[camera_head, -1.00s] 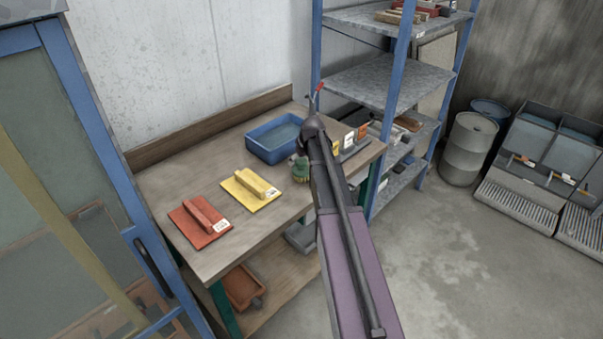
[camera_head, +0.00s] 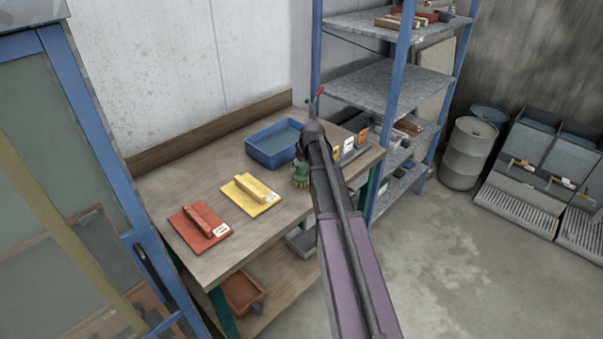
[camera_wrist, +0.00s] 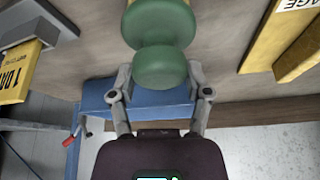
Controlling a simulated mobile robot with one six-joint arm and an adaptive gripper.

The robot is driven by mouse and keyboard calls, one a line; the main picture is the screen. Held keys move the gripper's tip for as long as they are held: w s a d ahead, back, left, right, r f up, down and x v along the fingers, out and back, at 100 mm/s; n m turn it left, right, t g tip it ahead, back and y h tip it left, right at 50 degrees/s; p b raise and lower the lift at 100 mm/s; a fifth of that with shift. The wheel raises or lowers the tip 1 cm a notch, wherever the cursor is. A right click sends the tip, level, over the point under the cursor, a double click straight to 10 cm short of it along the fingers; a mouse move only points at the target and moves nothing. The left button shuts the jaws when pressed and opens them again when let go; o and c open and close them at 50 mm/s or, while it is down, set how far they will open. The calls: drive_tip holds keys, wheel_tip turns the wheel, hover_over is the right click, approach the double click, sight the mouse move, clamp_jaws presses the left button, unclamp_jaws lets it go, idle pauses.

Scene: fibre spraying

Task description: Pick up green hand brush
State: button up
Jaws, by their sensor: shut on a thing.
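The green hand brush (camera_head: 300,174) is at the right part of the workbench, partly hidden by my arm in the head view. In the wrist view the brush's rounded green handle (camera_wrist: 160,70) and a yellowish part above it fill the top middle. My gripper (camera_wrist: 160,84) has one finger on each side of the green handle and is shut on it. The fingertips are hidden behind my arm in the head view. I cannot tell whether the brush touches the bench.
A blue tray (camera_head: 273,147) stands behind the brush. A yellow float (camera_head: 249,192) and a red float (camera_head: 200,225) lie to the left on the workbench (camera_head: 180,180). Labelled boxes (camera_head: 349,146) stand to the right. A blue-framed shelf (camera_head: 385,80) rises behind.

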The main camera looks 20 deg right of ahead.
drive_tip(key=shift+r, duration=0.1)
wheel_tip(320, 180, up, 3)
drive_tip(key=p, duration=0.3)
drive_tip(key=s+a+r+p, duration=0.1)
drive_tip(key=s+a, duration=0.1)
drive_tip(key=s, duration=0.5)
drive_tip(key=s+a+p, duration=0.1)
drive_tip(key=s+a, duration=0.1)
drive_tip(key=s, duration=0.6)
drive_tip(key=shift+s+a+r, duration=0.15)
drive_tip(key=shift+s+r, duration=0.05)
drive_tip(key=shift+r, duration=0.2)
drive_tip(key=o, duration=0.7)
drive_tip(key=shift+c, duration=0.2)
drive_tip(key=c, duration=0.5)
